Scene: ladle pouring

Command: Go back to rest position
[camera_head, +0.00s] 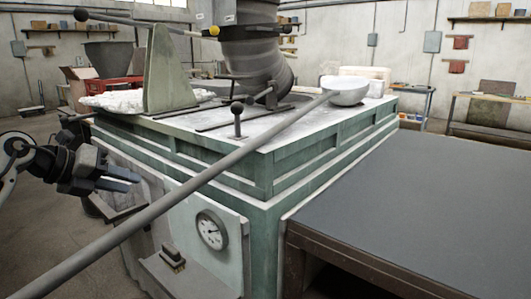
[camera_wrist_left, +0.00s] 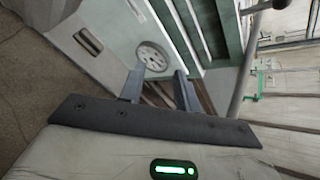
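My left gripper (camera_head: 132,181) is at the left of the head view, in front of the green furnace's side. Its two fingers stand apart with nothing between them; the gap also shows in the left wrist view (camera_wrist_left: 159,88). A grey ladle has a long handle (camera_head: 190,196) running from the lower left corner up to its pale bowl (camera_head: 347,95), which appears over the furnace top's far right edge. The left gripper is apart from the handle. The handle's near end is out of view, so what holds it cannot be seen. My right gripper is not in view.
The green furnace (camera_head: 300,165) fills the middle, with a round gauge (camera_head: 212,230) on its front. A dark flat table (camera_head: 420,205) stands at the right. An upright plate (camera_head: 168,75) and a thick duct (camera_head: 257,55) rise from the furnace top. Bare floor lies lower left.

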